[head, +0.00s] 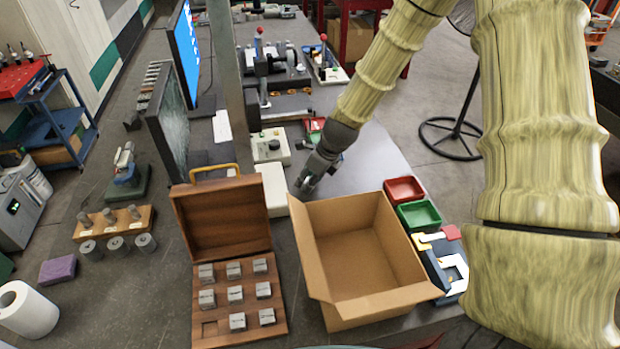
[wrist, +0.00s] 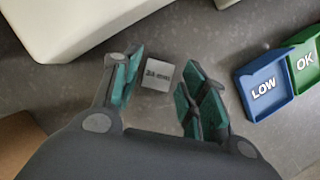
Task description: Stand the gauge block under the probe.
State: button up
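A grey gauge block (wrist: 157,75) marked "24 mm" lies on the dark table top in the wrist view. My gripper (wrist: 163,65) is open, its green-padded fingers on either side of the block, with a clear gap on the right. The head view shows my gripper (head: 305,184) low over the table behind the cardboard box; the block cannot be made out there. A wooden case (head: 222,222) holds several similar blocks and has one empty slot at its front left. I cannot clearly pick out the probe; a dark bench device (head: 263,66) stands farther back.
An open cardboard box (head: 352,245) stands in front of my gripper. A blue "LOW" tray (wrist: 264,88) and a green "OK" tray (wrist: 306,65) lie right of the block. A red tray (head: 404,189) is right of the box. A monitor (head: 172,115) stands at left.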

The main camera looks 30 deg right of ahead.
jog(key=shift+s+d+r, duration=0.1)
jog(key=shift+s+d, duration=0.2)
jog(key=shift+d, duration=0.1)
jog(key=shift+w+a, duration=0.3)
jog(key=shift+s+d+r+b, duration=0.2)
jog(key=shift+s+r+b, duration=0.15)
jog(key=shift+r+b, duration=0.2)
jog(key=s+d+b, duration=0.1)
jog(key=s+d, duration=0.1)
jog(key=s, duration=0.1)
jog(key=s+d+b, duration=0.1)
jog(key=s+d, duration=0.1)
jog(key=s, duration=0.2)
jog(key=s+d+b, duration=0.1)
jog(key=s+d, duration=0.1)
jog(key=s, duration=0.1)
jog(key=shift+s, duration=0.2)
